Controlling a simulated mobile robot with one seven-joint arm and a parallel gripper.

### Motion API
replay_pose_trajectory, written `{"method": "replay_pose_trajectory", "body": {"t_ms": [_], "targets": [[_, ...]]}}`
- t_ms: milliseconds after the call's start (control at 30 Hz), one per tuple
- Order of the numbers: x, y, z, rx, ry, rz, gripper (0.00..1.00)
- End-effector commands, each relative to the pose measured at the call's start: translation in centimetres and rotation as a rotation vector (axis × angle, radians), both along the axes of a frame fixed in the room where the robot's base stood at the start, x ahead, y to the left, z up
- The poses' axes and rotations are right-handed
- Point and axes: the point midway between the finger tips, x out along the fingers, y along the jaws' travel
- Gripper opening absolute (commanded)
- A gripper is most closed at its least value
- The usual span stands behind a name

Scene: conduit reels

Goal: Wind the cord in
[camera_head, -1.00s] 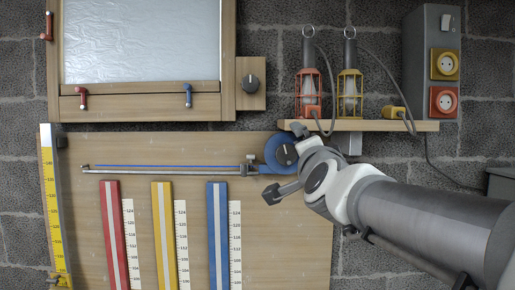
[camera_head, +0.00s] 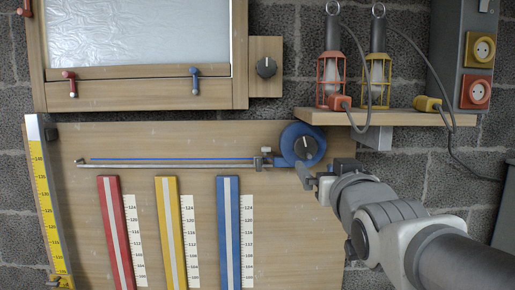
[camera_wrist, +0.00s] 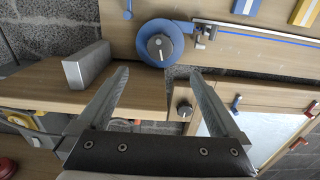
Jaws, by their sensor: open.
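The blue reel (camera_head: 302,143) with a dark knob at its centre is on the wooden board; it also shows in the wrist view (camera_wrist: 160,45). A thin blue cord (camera_head: 170,159) runs left from near it above a metal rail (camera_head: 150,165). A small metal fitting (camera_head: 263,160) sits at the rail's right end, beside the reel. My gripper (camera_wrist: 160,75) is open and empty, its two fingers spread either side of the reel in the wrist view. In the head view my gripper (camera_head: 325,182) is just below and right of the reel; its far finger is partly hidden.
A wooden shelf (camera_head: 400,117) holds red and yellow caged lamps above right of the gripper, with a bracket (camera_head: 375,138) beneath. Red, yellow and blue strips with scales stand below the rail. A framed window (camera_head: 140,88) with a knob is above. Loose cables hang right.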

Motion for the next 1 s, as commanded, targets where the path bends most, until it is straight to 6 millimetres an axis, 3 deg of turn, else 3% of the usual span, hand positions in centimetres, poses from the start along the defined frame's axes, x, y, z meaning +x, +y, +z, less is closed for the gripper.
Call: {"method": "replay_pose_trajectory", "body": {"t_ms": [700,1000], "targets": [[10.7,0.0,0.1,0.003,0.002,0.000,1.00],[14.3,0.0,0.1,0.004,0.000,0.000,1.00]]}}
